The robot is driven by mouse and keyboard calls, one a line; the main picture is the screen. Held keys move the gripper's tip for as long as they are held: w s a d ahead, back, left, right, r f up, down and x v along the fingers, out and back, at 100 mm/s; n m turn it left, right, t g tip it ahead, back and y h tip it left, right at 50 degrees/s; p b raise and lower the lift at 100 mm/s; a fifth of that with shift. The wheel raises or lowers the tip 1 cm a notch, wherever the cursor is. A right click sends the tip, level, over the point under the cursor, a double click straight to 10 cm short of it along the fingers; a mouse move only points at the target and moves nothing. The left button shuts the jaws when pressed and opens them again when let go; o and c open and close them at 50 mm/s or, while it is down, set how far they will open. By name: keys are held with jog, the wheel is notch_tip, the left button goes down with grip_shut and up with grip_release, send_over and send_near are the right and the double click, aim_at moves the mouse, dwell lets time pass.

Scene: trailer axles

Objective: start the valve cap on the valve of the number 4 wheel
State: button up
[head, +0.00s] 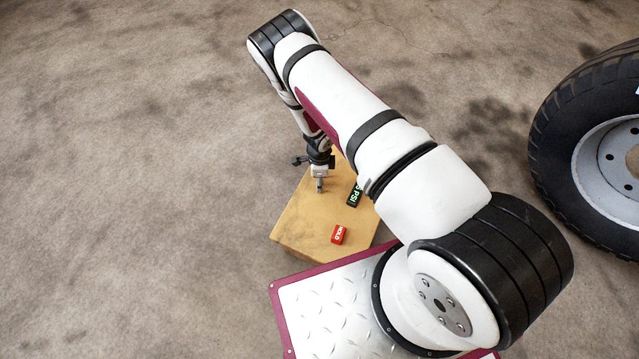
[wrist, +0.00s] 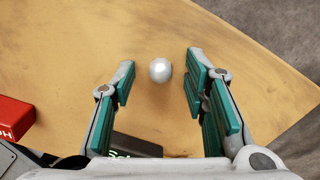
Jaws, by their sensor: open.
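A small round silver piece, which looks like the valve cap (wrist: 160,70), sits on the wooden board (wrist: 90,45) in the wrist view. My gripper (wrist: 160,82) is open, with one teal-padded finger on each side of the cap and a gap on both sides. In the head view my gripper (head: 320,187) points down over the board (head: 305,215); the cap cannot be made out there. A wheel with a black tire (head: 558,150) and grey rim stands at the right edge, partly cut off. I can see neither its number nor a valve.
A red block marked HOLD (head: 339,235) lies on the board's near part. A black display reading PSI (head: 355,193) is beside my arm, partly hidden. My tread-plate base is close to the board's near edge. Bare concrete floor lies left of the board and between board and wheel.

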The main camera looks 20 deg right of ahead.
jog(key=c, duration=0.9)
jog(key=shift+c, duration=0.2)
jog(key=shift+r, duration=0.15)
jog(key=shift+r, duration=0.3)
notch_tip(320, 180, up, 3)
jog(key=shift+r+p, duration=0.15)
jog(key=shift+p, duration=0.8)
jog(key=shift+s+d+f, duration=0.1)
jog(key=shift+s+f, duration=0.1)
jog(key=shift+s, duration=0.25)
jog(key=shift+s+r+p, duration=0.15)
jog(key=shift+s+p, duration=0.6)
jog(key=shift+s, duration=0.2)
jog(key=shift+s+r+p, duration=0.1)
jog(key=shift+s+p, duration=0.05)
jog(key=shift+p, duration=1.05)
